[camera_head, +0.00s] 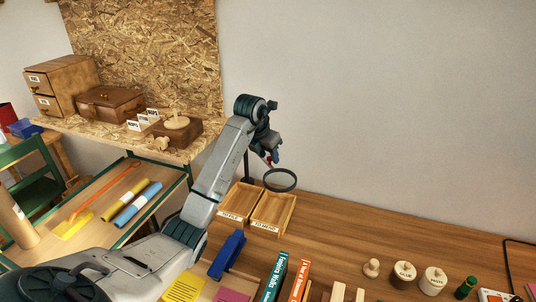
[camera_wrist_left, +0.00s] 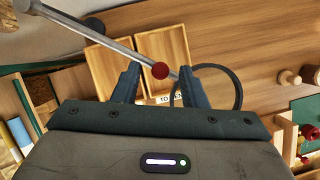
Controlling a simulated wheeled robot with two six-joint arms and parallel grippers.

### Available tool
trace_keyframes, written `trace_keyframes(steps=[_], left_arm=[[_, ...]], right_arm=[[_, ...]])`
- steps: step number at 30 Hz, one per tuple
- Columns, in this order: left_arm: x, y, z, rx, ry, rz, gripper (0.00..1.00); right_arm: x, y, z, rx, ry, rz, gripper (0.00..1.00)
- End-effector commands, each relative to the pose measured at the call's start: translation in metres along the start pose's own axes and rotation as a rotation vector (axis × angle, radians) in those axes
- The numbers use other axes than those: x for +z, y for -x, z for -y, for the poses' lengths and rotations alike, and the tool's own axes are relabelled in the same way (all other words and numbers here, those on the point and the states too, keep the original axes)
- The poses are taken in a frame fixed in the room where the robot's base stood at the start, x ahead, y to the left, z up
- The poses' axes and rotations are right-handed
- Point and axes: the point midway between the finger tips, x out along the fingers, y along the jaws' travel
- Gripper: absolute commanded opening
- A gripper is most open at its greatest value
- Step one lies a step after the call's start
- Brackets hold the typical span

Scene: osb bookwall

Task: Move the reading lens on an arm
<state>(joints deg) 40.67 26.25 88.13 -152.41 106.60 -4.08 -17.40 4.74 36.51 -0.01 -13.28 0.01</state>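The reading lens is a dark round ring (camera_head: 279,180) above the desk near the wall. In the left wrist view the ring (camera_wrist_left: 238,88) is partly hidden behind a finger. A grey metal arm (camera_wrist_left: 95,33) runs from the upper left past a red ball knob (camera_wrist_left: 160,70) toward the ring. My left gripper (camera_head: 271,158) is just above the lens. In the wrist view its two fingers (camera_wrist_left: 159,74) are apart, with the red knob appearing between their tips. I cannot tell whether they touch it. My right gripper is not in view.
Two wooden trays (camera_head: 254,192) with labels sit below the lens. The desk (camera_head: 350,228) right of the trays is clear.

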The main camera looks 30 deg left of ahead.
Motion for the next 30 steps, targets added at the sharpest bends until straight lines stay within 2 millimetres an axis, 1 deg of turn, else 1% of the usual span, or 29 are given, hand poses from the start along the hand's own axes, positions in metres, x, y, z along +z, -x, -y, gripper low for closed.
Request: trace_keyframes(steps=[2,5,10,12,15,21,25,30], left_arm=[[0.0,0.004,0.0,0.001,0.0,0.002,0.39],[0.001,0.017,-0.001,0.002,0.0,0.005,0.39],[0.0,0.054,-0.001,0.003,-0.001,0.007,0.39],[0.003,0.074,-0.001,0.002,0.0,0.001,0.39],[0.003,0.089,0.0,0.002,-0.001,0.002,0.39],[0.001,0.104,0.0,0.001,0.001,0.0,0.39],[0.001,0.108,0.0,0.001,0.0,0.001,0.39],[0.0,0.107,0.0,0.001,0.0,0.001,0.39]], right_arm=[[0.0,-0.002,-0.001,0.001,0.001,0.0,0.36],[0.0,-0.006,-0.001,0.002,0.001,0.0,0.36],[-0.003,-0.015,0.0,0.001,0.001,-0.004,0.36],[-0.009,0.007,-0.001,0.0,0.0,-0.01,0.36],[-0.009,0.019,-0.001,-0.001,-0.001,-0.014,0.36],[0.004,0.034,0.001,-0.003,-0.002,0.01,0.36],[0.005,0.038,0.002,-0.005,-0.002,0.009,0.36],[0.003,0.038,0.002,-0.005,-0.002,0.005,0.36]])
